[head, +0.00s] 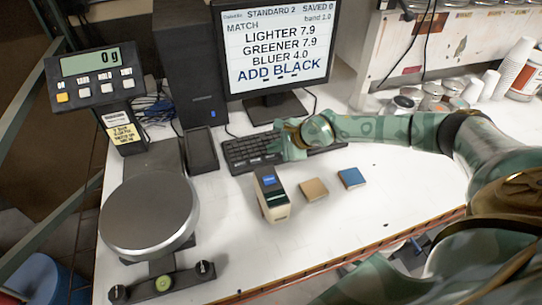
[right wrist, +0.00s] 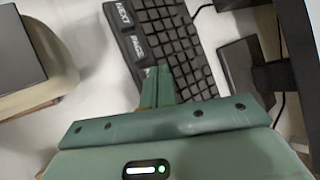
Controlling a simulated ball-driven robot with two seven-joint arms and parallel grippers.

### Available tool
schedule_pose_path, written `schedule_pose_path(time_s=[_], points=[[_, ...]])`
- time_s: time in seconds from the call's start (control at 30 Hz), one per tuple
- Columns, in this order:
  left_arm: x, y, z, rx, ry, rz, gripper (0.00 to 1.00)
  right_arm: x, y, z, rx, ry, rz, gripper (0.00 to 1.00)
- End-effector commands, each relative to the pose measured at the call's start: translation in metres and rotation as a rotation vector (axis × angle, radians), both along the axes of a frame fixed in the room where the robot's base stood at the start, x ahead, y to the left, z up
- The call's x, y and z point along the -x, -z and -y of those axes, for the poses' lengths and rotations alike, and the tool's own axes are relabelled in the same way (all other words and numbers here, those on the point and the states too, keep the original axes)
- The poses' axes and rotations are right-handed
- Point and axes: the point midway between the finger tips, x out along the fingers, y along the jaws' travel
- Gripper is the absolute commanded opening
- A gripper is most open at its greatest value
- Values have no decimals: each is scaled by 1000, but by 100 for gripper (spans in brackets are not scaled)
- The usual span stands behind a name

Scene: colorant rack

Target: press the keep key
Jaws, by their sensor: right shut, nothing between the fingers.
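The black keyboard (head: 241,155) lies on the white bench below the monitor. In the right wrist view, the keyboard (right wrist: 178,35) has large labelled keys along its near-left edge. One key (right wrist: 122,14) seems to read NEXT. The key beside it (right wrist: 137,44) has a label I cannot read surely, so I cannot tell which key is the keep key.
The monitor (head: 272,45) shows STANDARD 2, SAVED 0 and ADD BLACK. A handheld device (head: 272,197), a tan card (head: 314,190) and a blue card (head: 351,178) lie in front of the keyboard. A scale (head: 149,217), its display (head: 90,64) reading 0 g, stands at left.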

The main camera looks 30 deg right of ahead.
Motion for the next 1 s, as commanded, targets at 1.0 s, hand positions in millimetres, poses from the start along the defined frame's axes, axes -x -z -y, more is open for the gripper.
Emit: schedule_pose_path(time_s=[1.0], points=[[0, 4, 0, 0, 0, -1, 0, 0, 8, 0, 0, 0, 0, 0]])
